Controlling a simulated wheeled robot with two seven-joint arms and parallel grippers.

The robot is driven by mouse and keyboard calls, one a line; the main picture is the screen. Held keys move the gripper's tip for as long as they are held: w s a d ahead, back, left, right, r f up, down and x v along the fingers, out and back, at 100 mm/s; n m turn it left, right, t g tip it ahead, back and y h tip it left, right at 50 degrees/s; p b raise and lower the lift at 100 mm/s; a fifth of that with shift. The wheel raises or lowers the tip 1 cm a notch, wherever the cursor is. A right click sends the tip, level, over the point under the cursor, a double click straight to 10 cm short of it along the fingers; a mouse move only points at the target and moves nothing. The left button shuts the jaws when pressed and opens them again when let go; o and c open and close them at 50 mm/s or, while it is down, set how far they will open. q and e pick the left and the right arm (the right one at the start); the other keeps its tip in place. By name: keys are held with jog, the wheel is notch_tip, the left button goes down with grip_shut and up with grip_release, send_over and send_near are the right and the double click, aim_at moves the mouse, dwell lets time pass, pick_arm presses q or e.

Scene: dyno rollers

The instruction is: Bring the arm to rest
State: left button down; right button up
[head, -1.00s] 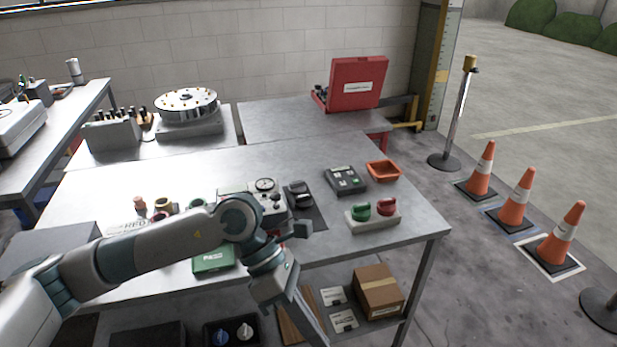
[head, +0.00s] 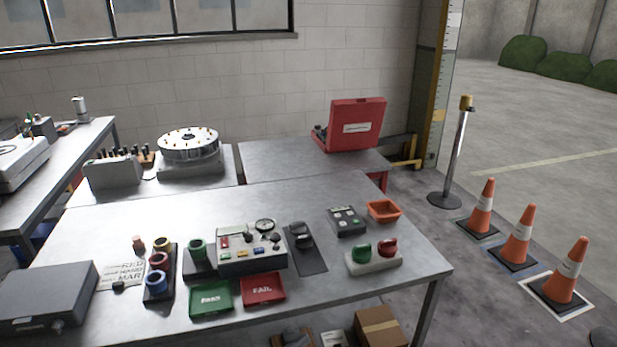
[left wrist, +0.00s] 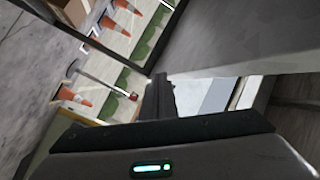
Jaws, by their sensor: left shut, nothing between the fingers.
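My left gripper (left wrist: 160,97) shows in the left wrist view as a dark body along the bottom with narrow fingers shut together and nothing between them. The view past it is steeply tilted, with the orange cones (left wrist: 78,97) at the left and a dark surface at the right. In the head view I cannot make out either arm over the workbench (head: 350,287). My right gripper is not in view.
The bench holds a control panel (head: 250,246), a green tray (head: 211,299), a red tray (head: 263,289), a grey box (head: 45,294) and an orange bin (head: 384,210). A red case (head: 357,125) stands behind. Several cones (head: 517,243) stand on the floor at right.

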pick_arm(q)
jog(key=s+a+f+n+g+y, duration=0.1)
jog(key=s+a+f+n+y, duration=0.3)
jog(key=f, duration=0.5)
jog(key=s+a+f+n+y, duration=0.25)
jog(key=s+a+f, duration=0.3)
jog(key=f, duration=0.35)
jog(key=s+a+f+n+g+y, duration=0.1)
jog(key=s+a+f+n+y, duration=0.2)
jog(key=s+f, duration=0.5)
jog(key=s+a+f+n+g+y, duration=0.1)
jog(key=s+a+f+n+g, duration=0.1)
jog(key=s+f, duration=0.4)
jog(key=s+a+f+n+g, duration=0.2)
jog(key=s+f, duration=0.4)
jog(key=s, duration=0.9)
jog(key=s+a+f+n+g+y, duration=0.1)
jog(key=s+a+f+n+g, duration=0.2)
jog(key=s+f, duration=0.3)
jog(key=s, duration=0.5)
jog(key=shift+a+f+g+y, duration=0.2)
jog(key=shift+a+g+y, duration=0.05)
jog(key=shift+g+y, duration=0.1)
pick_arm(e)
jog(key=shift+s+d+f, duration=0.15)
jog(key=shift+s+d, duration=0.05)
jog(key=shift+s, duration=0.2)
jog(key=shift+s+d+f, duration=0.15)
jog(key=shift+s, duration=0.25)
